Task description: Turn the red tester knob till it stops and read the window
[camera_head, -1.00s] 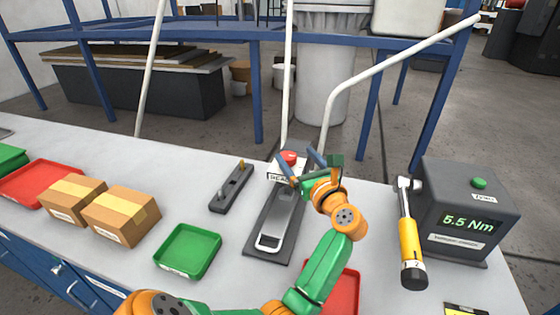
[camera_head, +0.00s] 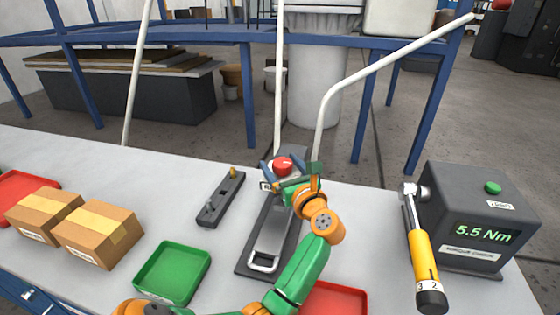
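The red knob (camera_head: 282,163) sits at the back end of a dark grey tester (camera_head: 247,262) with a pale metal plate and loop handle, at the middle of the bench. A white mark shows on the knob. My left gripper (camera_head: 283,174) is at the knob from the front right. Its two dark fingers stand apart, one to each side of the knob's front. I cannot tell whether they touch it. The white label in front of the knob is mostly hidden by the gripper, and no reading shows there. My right gripper is not in view.
A grey box (camera_head: 466,215) at the right reads 5.5 Nm, with a yellow-handled wrench (camera_head: 423,258) on its left side. A green tray (camera_head: 173,272), a red tray (camera_head: 338,299), two cartons (camera_head: 98,236) and a small dark rack (camera_head: 220,199) stand nearby.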

